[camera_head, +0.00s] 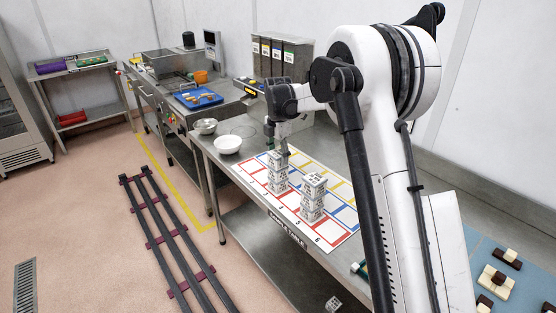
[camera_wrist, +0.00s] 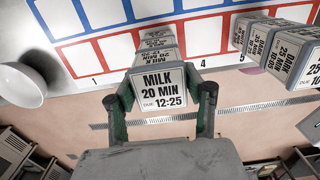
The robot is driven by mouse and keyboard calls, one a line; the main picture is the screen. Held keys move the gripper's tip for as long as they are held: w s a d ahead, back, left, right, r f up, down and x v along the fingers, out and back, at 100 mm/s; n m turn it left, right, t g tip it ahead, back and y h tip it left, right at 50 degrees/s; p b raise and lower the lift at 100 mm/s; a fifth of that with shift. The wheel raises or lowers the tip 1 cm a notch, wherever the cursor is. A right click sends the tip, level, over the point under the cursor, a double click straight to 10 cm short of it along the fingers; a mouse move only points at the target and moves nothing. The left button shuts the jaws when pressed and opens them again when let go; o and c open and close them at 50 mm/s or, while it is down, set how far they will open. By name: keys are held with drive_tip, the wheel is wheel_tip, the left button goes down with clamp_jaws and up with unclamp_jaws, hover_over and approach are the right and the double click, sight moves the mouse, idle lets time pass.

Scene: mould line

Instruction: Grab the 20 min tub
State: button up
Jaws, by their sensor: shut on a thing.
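In the head view my gripper (camera_head: 281,143) is at the top of the left stack of tubs (camera_head: 277,178). Other milk tubs show behind the held one in the wrist view (camera_wrist: 157,46). I cannot tell whether the held tub is clear of the one below. The gripper partly hides the top of the stack in the head view.
A white bowl (camera_head: 228,144) is at left. A tub (camera_head: 333,303) lies low beneath the table.

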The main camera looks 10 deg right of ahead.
sight(278, 153)
drive_tip(key=shift+r, duration=0.1)
drive_tip(key=shift+r, duration=0.55)
wheel_tip(278, 153, up, 3)
drive_tip(key=shift+f+b, duration=0.15)
drive_tip(key=shift+b, duration=0.2)
drive_tip(key=s+a+r+b, duration=0.1)
drive_tip(key=s+a+r, duration=0.55)
drive_tip(key=a, duration=0.35)
wheel_tip(278, 153, up, 8)
drive_tip(key=p, duration=0.3)
drive_tip(key=shift+w+f, duration=0.2)
drive_tip(key=shift+f, duration=0.05)
drive_tip(key=shift+f, duration=0.1)
